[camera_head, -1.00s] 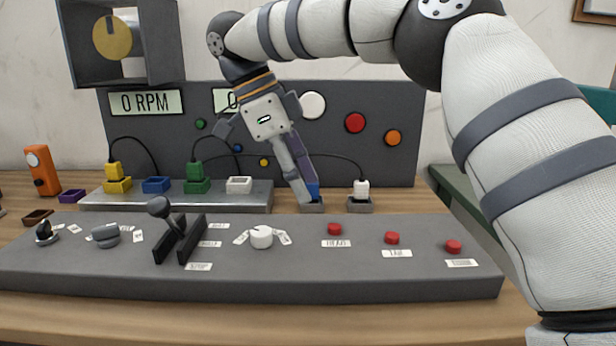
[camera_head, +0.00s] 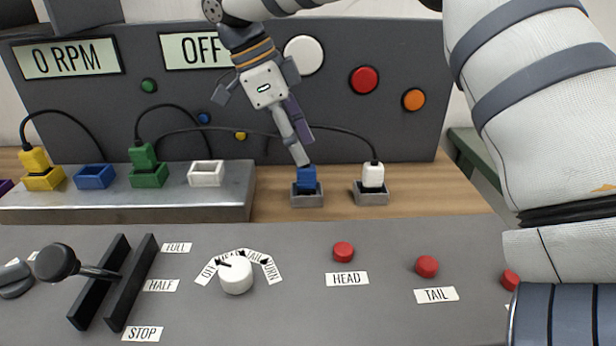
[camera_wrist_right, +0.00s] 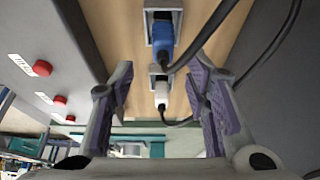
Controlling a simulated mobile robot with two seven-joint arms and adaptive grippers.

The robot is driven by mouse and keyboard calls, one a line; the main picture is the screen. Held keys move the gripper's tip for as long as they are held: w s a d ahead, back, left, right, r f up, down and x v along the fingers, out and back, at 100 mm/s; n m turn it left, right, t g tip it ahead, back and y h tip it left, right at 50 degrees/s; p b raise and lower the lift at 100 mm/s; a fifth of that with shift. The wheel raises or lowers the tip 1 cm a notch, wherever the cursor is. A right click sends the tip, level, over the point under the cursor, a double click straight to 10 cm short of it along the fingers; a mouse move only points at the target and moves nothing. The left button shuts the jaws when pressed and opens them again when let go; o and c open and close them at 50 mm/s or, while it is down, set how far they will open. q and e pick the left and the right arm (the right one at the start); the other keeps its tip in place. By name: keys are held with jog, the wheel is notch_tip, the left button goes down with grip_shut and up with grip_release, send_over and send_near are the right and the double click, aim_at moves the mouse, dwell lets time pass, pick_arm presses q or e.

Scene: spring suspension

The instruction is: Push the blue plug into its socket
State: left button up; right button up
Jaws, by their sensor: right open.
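The blue plug (camera_head: 306,178) stands in a small grey holder (camera_head: 307,199) on the wooden table. In the right wrist view the plug (camera_wrist_right: 161,40) has a dark cable and sits in its grey holder beyond the fingers. A blue-rimmed empty socket (camera_head: 95,177) is on the metal strip, between the yellow and green sockets. My right gripper (camera_head: 303,156) reaches down from above, its fingertips just above the plug in the head view. In the wrist view its two fingers (camera_wrist_right: 160,80) are spread with nothing between them held. My left gripper is not in view.
A white plug (camera_head: 373,175) stands in another grey holder to the right. A white socket (camera_head: 206,173) on the metal strip (camera_head: 140,205) is empty. Cables hang before the upright panel (camera_head: 330,110). The control console (camera_head: 300,315) with lever, knob and red buttons lies in front.

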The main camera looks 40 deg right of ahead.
aim_at(306, 166)
jog(key=x, duration=0.6)
jog(key=shift+w+a+f, duration=0.15)
jog(key=shift+w, duration=0.15)
grip_shut()
